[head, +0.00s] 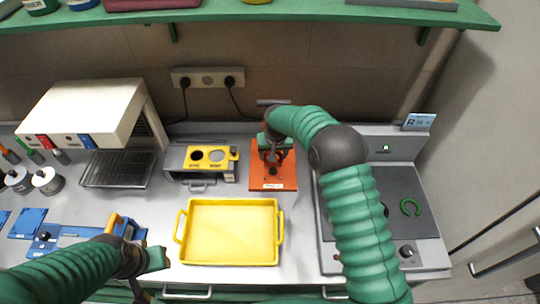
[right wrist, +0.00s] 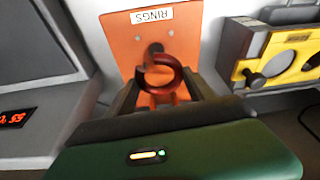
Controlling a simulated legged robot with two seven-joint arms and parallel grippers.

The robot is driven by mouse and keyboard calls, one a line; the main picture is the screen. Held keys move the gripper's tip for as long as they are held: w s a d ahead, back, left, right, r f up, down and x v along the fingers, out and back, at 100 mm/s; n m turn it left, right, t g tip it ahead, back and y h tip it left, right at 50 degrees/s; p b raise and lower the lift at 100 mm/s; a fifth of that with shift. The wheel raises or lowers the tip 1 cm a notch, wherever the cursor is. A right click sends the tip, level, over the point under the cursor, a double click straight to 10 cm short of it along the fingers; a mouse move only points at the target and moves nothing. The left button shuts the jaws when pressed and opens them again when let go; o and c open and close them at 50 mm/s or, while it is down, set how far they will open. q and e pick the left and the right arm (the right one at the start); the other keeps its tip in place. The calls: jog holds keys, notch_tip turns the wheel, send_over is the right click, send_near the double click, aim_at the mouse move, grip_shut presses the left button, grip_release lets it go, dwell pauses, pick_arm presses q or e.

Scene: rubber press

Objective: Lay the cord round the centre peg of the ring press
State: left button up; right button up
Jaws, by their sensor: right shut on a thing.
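The orange ring press (head: 288,182), labelled RINGS in the right wrist view (right wrist: 117,30), stands at the back middle of the worktop. My right gripper (head: 274,150) is over its back part, pointing down. In the right wrist view my right gripper (right wrist: 162,88) is shut on a dark red cord (right wrist: 178,66) bent into a ring. The cord shows in front of the orange plate, close to a dark knob (right wrist: 155,47). I cannot tell whether it is round the centre peg or touches it. My left gripper (head: 153,260) is low at the left, away from the press; its jaw opening is unclear.
An empty yellow tray (head: 232,261) lies in front of the press. A yellow-topped grey fixture (head: 224,170) stands left of it. On the right, a grey hotplate unit (head: 432,225) bears an open green ring (head: 419,207). A white oven (head: 95,105) stands at left.

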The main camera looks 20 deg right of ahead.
aim_at(273, 168)
jog(key=shift+s+f+b, duration=0.15)
jog(key=shift+f+b, duration=0.3)
jog(key=shift+f, duration=0.25)
notch_tip(273, 168, down, 5)
jog(key=b, duration=0.3)
jog(key=shift+a, duration=0.15)
jog(key=shift+f, duration=0.1)
jog(key=shift+f+b, duration=0.4)
dwell(1.1)
jog(key=o, duration=1.4)
